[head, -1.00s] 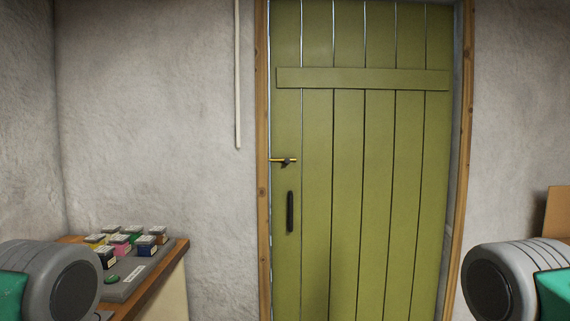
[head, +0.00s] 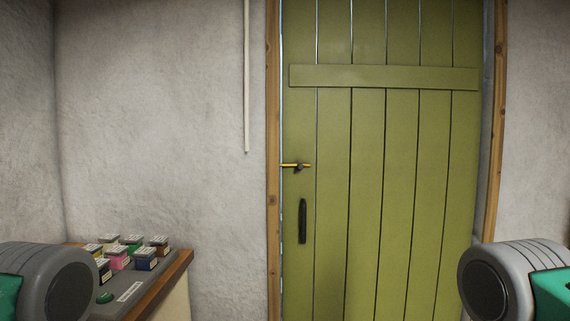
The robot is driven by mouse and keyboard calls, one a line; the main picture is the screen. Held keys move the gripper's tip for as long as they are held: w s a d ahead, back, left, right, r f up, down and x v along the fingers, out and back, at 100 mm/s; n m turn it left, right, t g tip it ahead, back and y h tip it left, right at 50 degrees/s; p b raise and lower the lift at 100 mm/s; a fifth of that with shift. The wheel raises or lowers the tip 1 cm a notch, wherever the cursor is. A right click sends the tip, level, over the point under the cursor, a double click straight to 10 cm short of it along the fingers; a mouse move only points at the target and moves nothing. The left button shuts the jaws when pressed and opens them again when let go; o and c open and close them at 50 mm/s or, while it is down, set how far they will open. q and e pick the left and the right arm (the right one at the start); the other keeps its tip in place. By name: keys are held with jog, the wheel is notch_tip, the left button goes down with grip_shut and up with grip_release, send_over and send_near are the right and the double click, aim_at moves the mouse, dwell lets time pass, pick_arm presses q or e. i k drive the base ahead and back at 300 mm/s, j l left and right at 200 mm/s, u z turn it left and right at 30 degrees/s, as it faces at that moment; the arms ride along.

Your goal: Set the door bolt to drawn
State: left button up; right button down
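The door bolt (head: 296,166) is a small brass rod with a dark knob, mounted level on the left edge of the green plank door (head: 368,200). Its left end reaches to the wooden frame (head: 273,200); I cannot tell whether it enters the frame. A dark vertical pull handle (head: 303,221) sits below it. The door appears closed. Parts of my arms show at the lower left and lower right edges, both well apart from the bolt. Neither of my grippers is in view.
A wood-edged bench (head: 178,276) stands at the lower left, with a grey tray (head: 150,273) of several small coloured boxes and a green button (head: 105,297). A pale pipe (head: 247,80) runs down the rough wall. The space before the door looks clear.

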aim_at(300, 166)
jog(key=i+u, duration=0.1)
jog(key=i, duration=0.35)
jog(key=i+l+u, duration=0.1)
jog(key=i, duration=0.35)
jog(key=i+l+u, duration=0.15)
jog(key=i, duration=0.3)
jog(key=i+l+u, duration=0.1)
jog(key=i+l, duration=0.15)
jog(key=i, duration=0.2)
